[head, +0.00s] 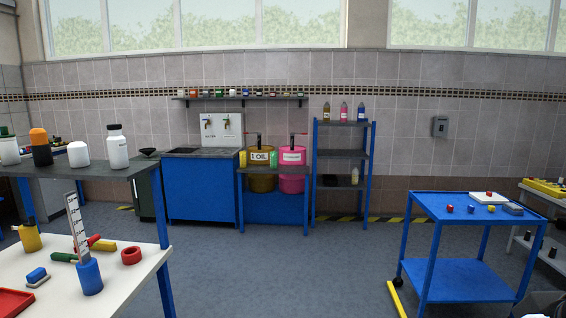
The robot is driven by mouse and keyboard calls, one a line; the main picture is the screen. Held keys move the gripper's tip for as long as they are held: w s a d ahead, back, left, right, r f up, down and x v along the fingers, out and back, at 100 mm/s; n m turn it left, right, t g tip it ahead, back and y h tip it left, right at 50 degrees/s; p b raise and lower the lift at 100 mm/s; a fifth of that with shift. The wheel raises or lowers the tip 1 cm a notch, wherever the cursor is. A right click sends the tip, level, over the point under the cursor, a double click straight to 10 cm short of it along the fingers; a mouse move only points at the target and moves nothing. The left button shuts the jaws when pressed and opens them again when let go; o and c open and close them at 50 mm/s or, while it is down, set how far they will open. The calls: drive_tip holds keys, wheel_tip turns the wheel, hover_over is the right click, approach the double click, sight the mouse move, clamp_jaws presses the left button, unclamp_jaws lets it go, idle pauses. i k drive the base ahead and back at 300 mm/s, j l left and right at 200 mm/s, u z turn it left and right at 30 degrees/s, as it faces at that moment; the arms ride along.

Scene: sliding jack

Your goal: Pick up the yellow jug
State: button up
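A small yellow jug-like object (243,159) stands on the low blue stand (272,169) by the back wall, at the left edge of the gold oil drum (261,183). It is small and far off, so its handle cannot be made out. A similar small green one (273,159) stands in front of the drums. A yellow can (29,238) with a dark upper part stands on the white table at the left. My gripper is not clearly in view.
The white table (130,275) with tools and a grey shelf (100,172) with bottles fill the left. A blue cart (440,208) stands at the right, with a yellow floor bar (396,299) beside it. The middle floor is clear. A blue rack (342,152) is right of the drums.

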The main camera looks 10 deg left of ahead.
sight(242, 154)
drive_tip(key=i+j+u, duration=0.2)
drive_tip(key=i+u, duration=0.15)
drive_tip(key=i, duration=0.15)
drive_tip(key=i+j+u, duration=0.1)
drive_tip(key=i+u, duration=0.2)
drive_tip(key=i, duration=0.25)
drive_tip(key=i+u, duration=0.1)
drive_tip(key=i, duration=4.95)
drive_tip(key=i+z, duration=0.25)
drive_tip(key=i, duration=0.15)
drive_tip(key=i+j+z, duration=0.25)
drive_tip(key=i, duration=0.15)
drive_tip(key=i+j+z, duration=0.25)
drive_tip(key=i, duration=0.15)
